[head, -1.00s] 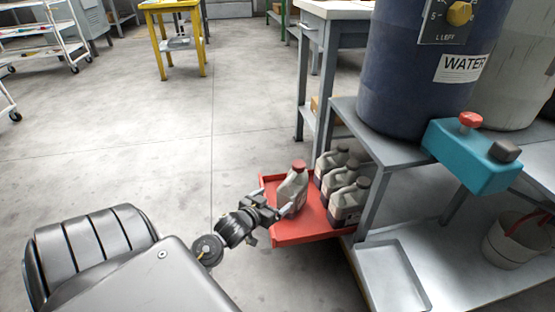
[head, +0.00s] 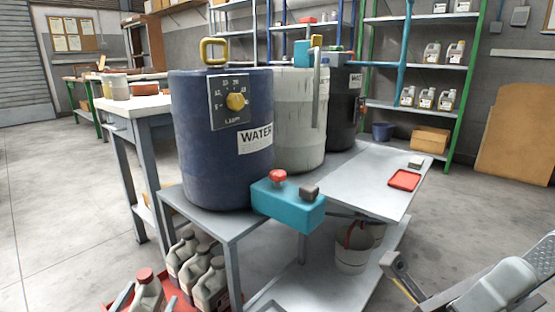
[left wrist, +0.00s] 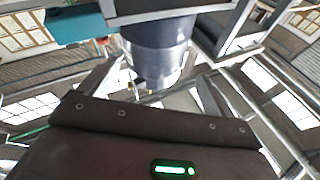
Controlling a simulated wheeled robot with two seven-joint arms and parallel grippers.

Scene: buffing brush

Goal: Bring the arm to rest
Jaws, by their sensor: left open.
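My left gripper (head: 148,296) is at the bottom edge of the head view, cut off by the frame. That view looks upside down. A grey link of my own arm shows at the lower right of the head view.
Several grey jugs (head: 198,268) stand on a red tray (head: 105,305) beside the metal bench (head: 235,225). The bench bears the blue WATER drum (head: 200,150), a pale drum (head: 293,140) and a teal box (head: 288,207). Open floor (head: 60,220) lies at left.

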